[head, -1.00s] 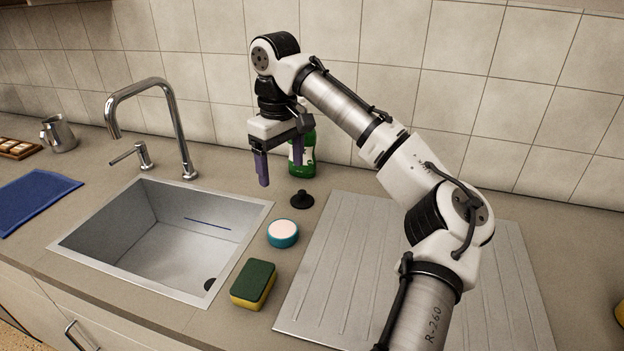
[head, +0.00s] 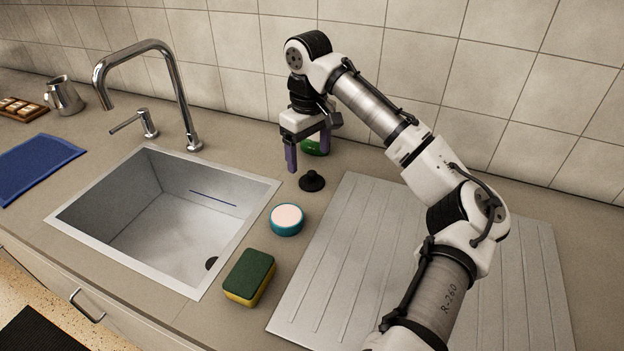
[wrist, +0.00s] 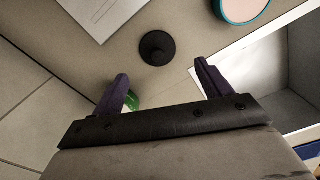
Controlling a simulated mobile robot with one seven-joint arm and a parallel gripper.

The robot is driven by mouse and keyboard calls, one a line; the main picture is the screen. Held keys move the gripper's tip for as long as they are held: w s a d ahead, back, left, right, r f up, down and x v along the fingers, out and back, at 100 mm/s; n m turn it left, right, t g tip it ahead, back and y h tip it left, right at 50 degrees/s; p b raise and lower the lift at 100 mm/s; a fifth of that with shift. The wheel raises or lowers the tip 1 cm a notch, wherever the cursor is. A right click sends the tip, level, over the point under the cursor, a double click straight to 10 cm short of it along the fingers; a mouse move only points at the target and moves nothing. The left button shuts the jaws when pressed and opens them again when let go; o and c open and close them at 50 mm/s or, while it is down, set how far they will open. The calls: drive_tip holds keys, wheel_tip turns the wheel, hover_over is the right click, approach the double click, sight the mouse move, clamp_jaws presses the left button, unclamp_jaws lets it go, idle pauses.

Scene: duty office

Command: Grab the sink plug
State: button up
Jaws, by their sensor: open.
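The sink plug (head: 311,181) is a small black disc with a raised knob. It lies on the counter between the sink's back right corner and the ribbed drainboard. In the wrist view the plug (wrist: 157,47) shows ahead of the fingertips, roughly between their lines and apart from both. My gripper (head: 308,160) points down, open and empty, above the counter just behind the plug. Its two purple fingers also show in the wrist view (wrist: 162,79).
A green bottle (head: 316,143) stands close behind my gripper, partly hidden. A teal-rimmed round tin (head: 287,219) and a green-yellow sponge (head: 249,277) lie in front of the plug. The sink (head: 110,180) with its faucet (head: 180,95) is left, the drainboard (head: 340,260) right.

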sight(312, 172)
drive_tip(key=shift+s+d+f+p, duration=0.1)
drive_tip(key=shift+f+p, duration=0.15)
drive_tip(key=shift+f, duration=0.75)
drive_tip(key=shift+d+f+p, duration=0.15)
drive_tip(key=shift+f+p, duration=0.15)
drive_tip(key=shift+f, duration=0.65)
drive_tip(key=shift+s+d+f+p, duration=0.1)
drive_tip(key=shift+f+p, duration=0.15)
drive_tip(key=shift+f, duration=0.75)
drive_tip(key=c, duration=1)
